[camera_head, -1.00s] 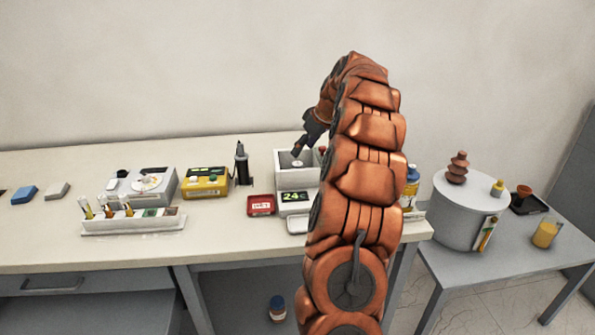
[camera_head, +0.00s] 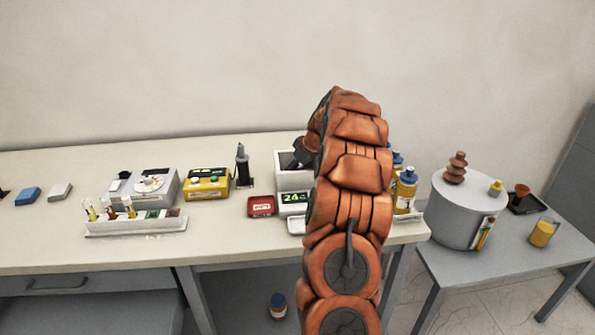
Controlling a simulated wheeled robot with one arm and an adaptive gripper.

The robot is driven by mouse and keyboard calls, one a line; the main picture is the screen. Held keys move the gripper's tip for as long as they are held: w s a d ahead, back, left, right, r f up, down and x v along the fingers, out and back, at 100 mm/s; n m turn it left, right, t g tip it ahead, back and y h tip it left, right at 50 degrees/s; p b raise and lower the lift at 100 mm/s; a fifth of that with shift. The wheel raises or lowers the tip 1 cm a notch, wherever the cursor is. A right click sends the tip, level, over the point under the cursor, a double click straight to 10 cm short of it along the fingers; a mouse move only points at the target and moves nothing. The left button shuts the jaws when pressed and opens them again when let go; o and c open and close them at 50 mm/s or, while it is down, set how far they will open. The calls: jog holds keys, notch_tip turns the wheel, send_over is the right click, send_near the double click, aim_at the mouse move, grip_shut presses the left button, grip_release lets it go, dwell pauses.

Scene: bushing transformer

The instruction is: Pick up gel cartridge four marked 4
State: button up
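My gripper (camera_head: 296,160) is a small dark shape at the end of my orange arm, at the white box-like device with the green "24" display. The arm hides part of the gripper, and its fingers are too small to read as open or shut. No part marked 4 can be made out. A white rack (camera_head: 135,226) on the left of the bench holds several tubes, with small green and brown blocks (camera_head: 160,213) at its right end; any markings on them are too small to read.
Blue-capped bottles (camera_head: 405,190) stand right of my arm. A grey transformer tank (camera_head: 457,212) stands on the side table. The bench front is mostly clear.

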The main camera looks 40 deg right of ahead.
jog(key=shift+w+f, duration=0.1)
jog(key=shift+f, duration=0.1)
grip_shut()
dwell(0.5)
